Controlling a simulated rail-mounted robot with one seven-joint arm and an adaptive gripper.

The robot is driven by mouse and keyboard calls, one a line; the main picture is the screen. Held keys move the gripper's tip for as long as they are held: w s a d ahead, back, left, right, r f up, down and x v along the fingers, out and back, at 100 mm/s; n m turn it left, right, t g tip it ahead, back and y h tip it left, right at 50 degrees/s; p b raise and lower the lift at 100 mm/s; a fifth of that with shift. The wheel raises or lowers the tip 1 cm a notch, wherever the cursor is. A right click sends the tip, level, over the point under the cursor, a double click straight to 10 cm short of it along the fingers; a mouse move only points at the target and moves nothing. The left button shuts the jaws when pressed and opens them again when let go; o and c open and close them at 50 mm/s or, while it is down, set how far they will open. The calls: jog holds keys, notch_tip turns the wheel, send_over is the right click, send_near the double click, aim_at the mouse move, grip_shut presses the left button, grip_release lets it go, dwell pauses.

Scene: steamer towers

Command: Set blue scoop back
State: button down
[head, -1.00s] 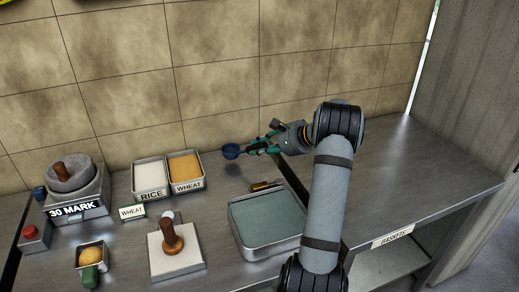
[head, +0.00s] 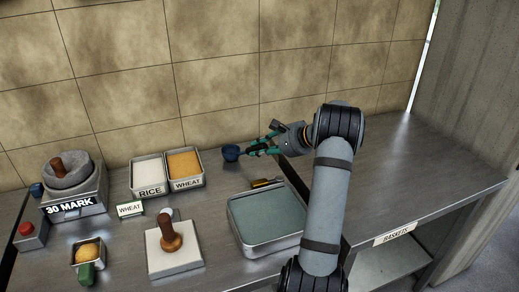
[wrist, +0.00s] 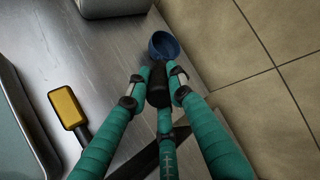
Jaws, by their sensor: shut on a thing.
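The blue scoop (head: 231,152) is at the back of the steel counter, right of the wheat bin. It also shows in the wrist view (wrist: 164,45), its round bowl pointing away from me. My gripper (head: 262,147) comes from the right and is shut on the scoop's dark handle; the wrist view shows the green fingers (wrist: 157,80) on either side of it. The scoop sits low over the counter; I cannot tell whether it touches the surface.
A yellow-topped tool (head: 265,183) lies just in front of my gripper, behind a shallow tray (head: 238,241). The rice bin (head: 150,190) and wheat bin (head: 188,184) stand to the left. The tiled wall (head: 210,85) is close behind. The counter to the right is clear.

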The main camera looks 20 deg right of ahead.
jog(key=shift+f+b, duration=0.3)
jog(key=shift+b, duration=0.1)
jog(key=c, duration=1.8)
grip_release()
jog(key=o, duration=0.3)
jog(key=shift+o, duration=0.2)
jog(key=shift+f, duration=0.1)
jog(key=v, duration=1.2)
